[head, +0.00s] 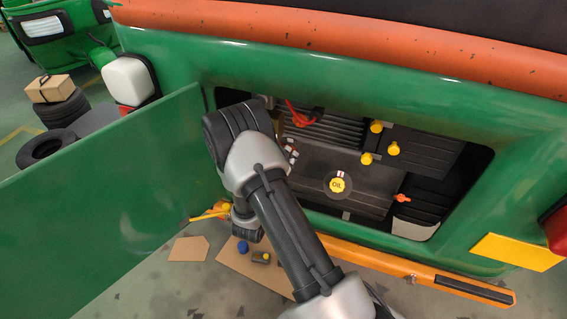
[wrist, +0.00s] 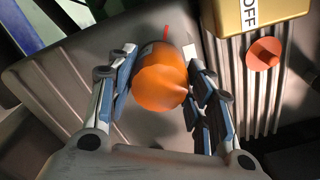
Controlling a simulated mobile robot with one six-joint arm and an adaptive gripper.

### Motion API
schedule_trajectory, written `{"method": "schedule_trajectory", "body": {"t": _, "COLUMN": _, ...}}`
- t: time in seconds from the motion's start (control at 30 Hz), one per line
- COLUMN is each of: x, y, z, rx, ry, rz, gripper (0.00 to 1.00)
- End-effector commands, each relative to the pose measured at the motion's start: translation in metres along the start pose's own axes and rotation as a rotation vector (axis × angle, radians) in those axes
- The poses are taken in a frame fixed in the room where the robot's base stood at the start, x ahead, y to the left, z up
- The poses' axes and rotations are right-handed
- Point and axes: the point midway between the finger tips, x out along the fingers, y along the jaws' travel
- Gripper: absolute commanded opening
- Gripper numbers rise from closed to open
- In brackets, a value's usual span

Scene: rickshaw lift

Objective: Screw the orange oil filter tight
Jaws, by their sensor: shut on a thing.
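The orange oil filter (wrist: 160,82) is in the middle of the wrist view, its rounded end facing the camera. My gripper (wrist: 160,60) is shut on it, with a blue-padded finger at its left side and another at its right. The filter's far end points at the grey engine block (wrist: 65,70); I cannot tell how it seats there. In the head view my arm reaches into the open engine bay and hides the filter and most of the gripper.
A yellow box marked OFF (wrist: 255,14) and an orange knob (wrist: 263,54) are right of the filter. In the head view, the green flap (head: 110,205) stands open at left, and the yellow OIL cap (head: 338,185) is right of my arm. The orange bumper bar (head: 400,268) runs below.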

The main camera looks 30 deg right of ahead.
Motion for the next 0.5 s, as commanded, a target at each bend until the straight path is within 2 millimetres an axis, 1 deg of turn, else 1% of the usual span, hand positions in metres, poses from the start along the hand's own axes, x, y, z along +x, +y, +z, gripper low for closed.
{"method": "schedule_trajectory", "body": {"t": 0.1, "x": 0.0013, "y": 0.0003, "z": 0.0002, "rx": 0.093, "ry": -0.002, "rz": -0.002, "gripper": 0.18}}
{"method": "schedule_trajectory", "body": {"t": 0.2, "x": 0.0013, "y": -0.0001, "z": 0.0003, "rx": 0.134, "ry": -0.001, "rz": -0.002, "gripper": 0.18}}
{"method": "schedule_trajectory", "body": {"t": 0.5, "x": 0.0014, "y": -0.0007, "z": 0.0007, "rx": 0.143, "ry": -0.001, "rz": -0.001, "gripper": 0.18}}
